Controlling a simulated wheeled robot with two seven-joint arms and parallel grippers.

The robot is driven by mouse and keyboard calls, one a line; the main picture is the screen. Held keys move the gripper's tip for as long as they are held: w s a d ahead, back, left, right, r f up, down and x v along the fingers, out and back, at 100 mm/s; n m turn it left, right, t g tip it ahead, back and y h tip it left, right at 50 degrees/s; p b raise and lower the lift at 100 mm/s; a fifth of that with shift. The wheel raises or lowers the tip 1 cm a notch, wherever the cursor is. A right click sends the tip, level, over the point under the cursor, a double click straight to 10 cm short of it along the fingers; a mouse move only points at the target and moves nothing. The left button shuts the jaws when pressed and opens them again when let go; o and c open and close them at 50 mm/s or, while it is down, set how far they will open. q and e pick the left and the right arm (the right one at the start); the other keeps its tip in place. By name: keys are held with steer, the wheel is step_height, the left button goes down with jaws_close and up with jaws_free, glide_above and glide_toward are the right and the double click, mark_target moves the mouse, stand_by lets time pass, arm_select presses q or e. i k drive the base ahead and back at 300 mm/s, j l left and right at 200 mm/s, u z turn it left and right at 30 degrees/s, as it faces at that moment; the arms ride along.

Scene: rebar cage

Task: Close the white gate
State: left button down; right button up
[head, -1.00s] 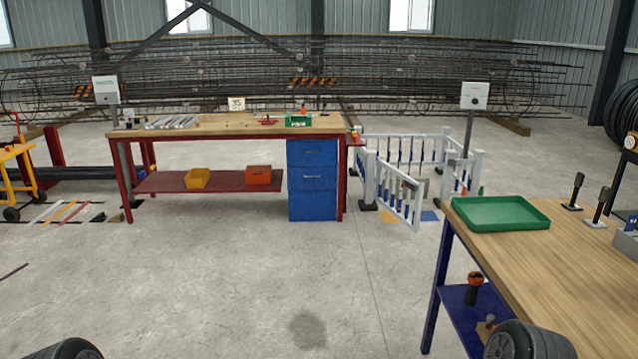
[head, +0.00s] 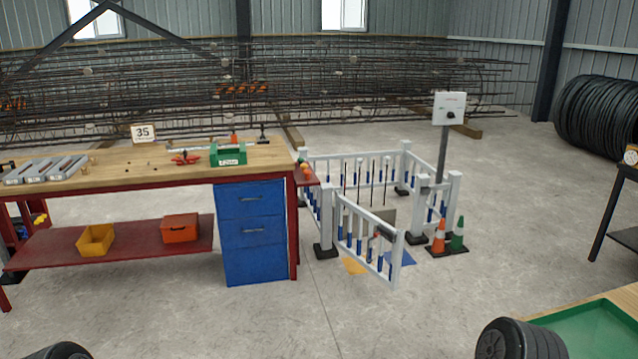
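The white gate (head: 366,240) is a low railing panel with white rails and blue-footed bars. It stands open, swung out toward me from the left front post of a small white fenced pen (head: 405,155). A gap lies between its free end and the right front post (head: 451,205). A dark latch or handle seems to sit near the gate's free end. Only dark rounded parts of my own arms show at the bottom left and bottom right. Neither gripper can be seen.
A red-framed workbench (head: 120,180) with blue drawers (head: 252,232) stands left of the pen. Orange-and-white and green cones (head: 438,238) stand by the right post. A bench with a green tray (head: 590,330) is at the lower right. The floor before the gate is clear.

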mark_target(397, 237)
steer(key=i, duration=1.15)
steer(key=i+j, duration=0.15)
steer(key=i, duration=0.95)
steer(key=i+l+z, duration=0.2)
steer(key=i, duration=0.15)
steer(key=i+l+z, duration=0.2)
steer(key=i, duration=0.2)
steer(key=i+l+z, duration=0.2)
steer(key=i, duration=0.15)
steer(key=i+l+z, duration=0.1)
steer(key=i+l, duration=0.2)
steer(key=l, duration=0.2)
steer(key=i+l+z, duration=0.1)
steer(key=i+l, duration=0.2)
steer(key=l, duration=0.2)
